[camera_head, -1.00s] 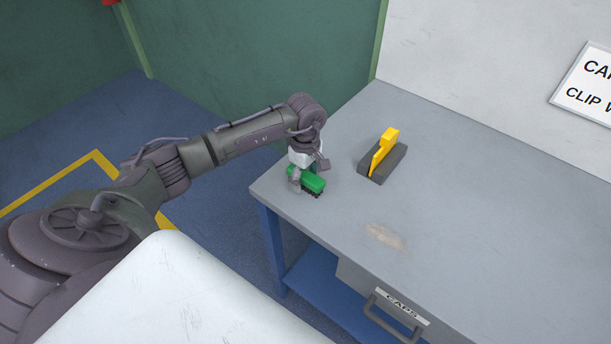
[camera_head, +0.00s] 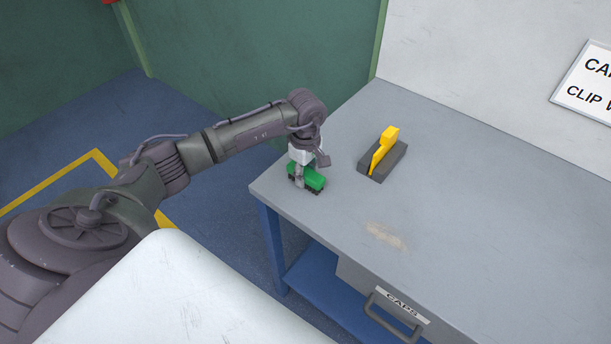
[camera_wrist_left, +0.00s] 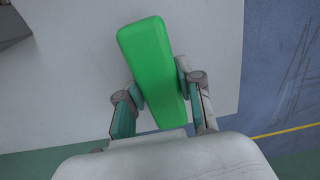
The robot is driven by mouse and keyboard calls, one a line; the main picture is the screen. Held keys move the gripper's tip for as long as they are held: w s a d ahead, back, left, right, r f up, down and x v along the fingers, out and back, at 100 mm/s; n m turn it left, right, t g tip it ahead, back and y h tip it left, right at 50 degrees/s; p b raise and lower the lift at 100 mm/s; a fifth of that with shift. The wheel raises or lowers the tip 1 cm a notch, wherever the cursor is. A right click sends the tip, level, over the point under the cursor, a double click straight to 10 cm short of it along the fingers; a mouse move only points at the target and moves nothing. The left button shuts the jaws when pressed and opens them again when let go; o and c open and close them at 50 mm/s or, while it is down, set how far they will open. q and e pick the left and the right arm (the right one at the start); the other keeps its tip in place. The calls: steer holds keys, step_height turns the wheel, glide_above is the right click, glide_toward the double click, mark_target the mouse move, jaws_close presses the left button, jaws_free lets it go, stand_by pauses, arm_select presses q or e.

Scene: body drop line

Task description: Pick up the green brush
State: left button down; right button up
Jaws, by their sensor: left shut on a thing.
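The green brush (camera_head: 314,181) is at the left end of the grey worktable, its dark bristles facing down. My left gripper (camera_head: 301,180) is over it, pointing down, with its fingers around the brush. In the left wrist view the green brush (camera_wrist_left: 150,60) lies between the two fingers of my left gripper (camera_wrist_left: 161,95), which press on its two sides. I cannot tell whether the bristles touch the tabletop. My right gripper is not in view.
On the worktable (camera_head: 450,190), a yellow piece (camera_head: 385,147) stands in a dark grey block (camera_head: 396,162) to the right of the brush. A pale worn patch (camera_head: 385,236) marks the tabletop. A drawer labelled CAPS (camera_head: 398,312) is under the front edge. The right part of the tabletop is clear.

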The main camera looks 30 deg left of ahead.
mark_target(308, 171)
arm_select(q)
steer(key=r, duration=0.1)
steer(key=r+b, duration=0.1)
steer(key=r, duration=0.1)
steer(key=shift+w+d+r+b, duration=0.15)
steer(key=shift+d+r+b, duration=0.15)
steer(key=shift+r+b, duration=0.1)
steer(key=w+d+r+b, duration=0.2)
steer(key=d+r, duration=0.4)
steer(key=d, duration=0.5)
steer(key=shift+r+b, duration=0.35)
steer(key=shift+b, duration=0.3)
